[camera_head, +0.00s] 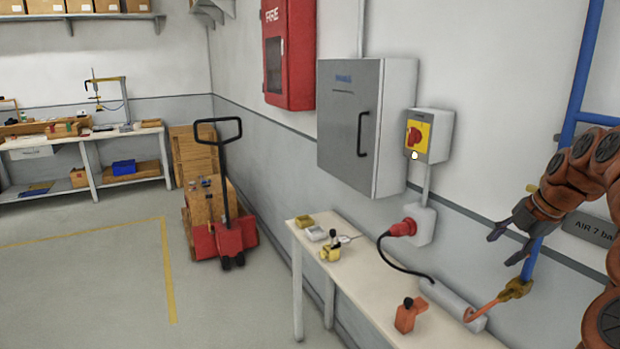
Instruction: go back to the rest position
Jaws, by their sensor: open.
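My gripper (508,244) is at the right, on the end of my orange arm. Its two dark fingers are apart and point left and down, with nothing between them. It is in front of the wall, to the right of the red plug (403,228) and above the right part of the narrow bench (375,283). Part of my arm is cut off by the right edge of the picture.
A blue pipe (567,130) stands close by my gripper, with a yellow fitting (516,289) low down. A grey cabinet (345,125) and a yellow-faced switch box (428,136) with a red knob are on the wall. A red pallet truck (226,240) stands left; the floor (85,290) is clear.

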